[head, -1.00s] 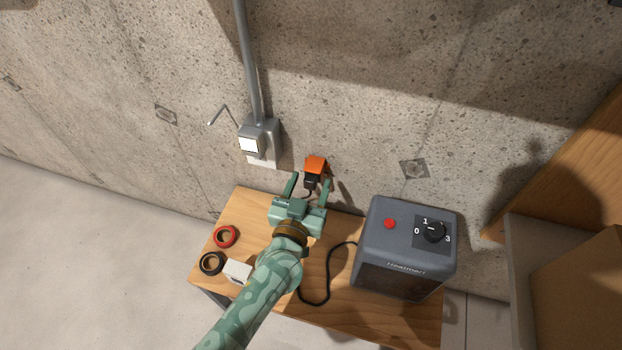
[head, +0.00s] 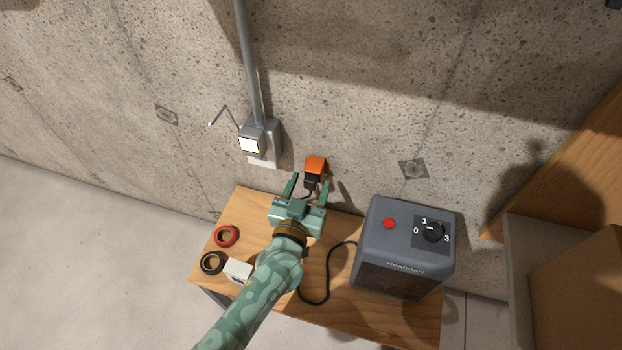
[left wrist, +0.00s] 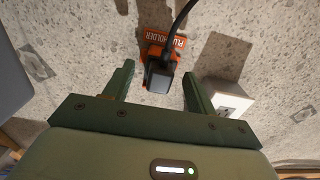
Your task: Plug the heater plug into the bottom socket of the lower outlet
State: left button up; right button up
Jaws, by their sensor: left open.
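The black heater plug (head: 311,181) sits in an orange plug holder (head: 316,163) on the concrete wall; the plug also shows in the left wrist view (left wrist: 160,76), with its cord running from it. My left gripper (head: 308,184) is open. Its fingers stand on either side of the plug, apart from it. The lower outlet (head: 264,160) is a pale box on the wall, left of the holder, below a grey box with a white face. It also shows in the left wrist view (left wrist: 228,98), to the right of the fingers; its sockets are hard to make out. My right gripper is not in view.
The grey heater (head: 405,245) with a dial stands on the wooden table (head: 335,318), right of my arm. Its black cord (head: 316,303) loops over the table. Red tape (head: 226,237), black tape (head: 212,263) and a white box (head: 238,271) lie left. A metal conduit (head: 250,60) runs up the wall.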

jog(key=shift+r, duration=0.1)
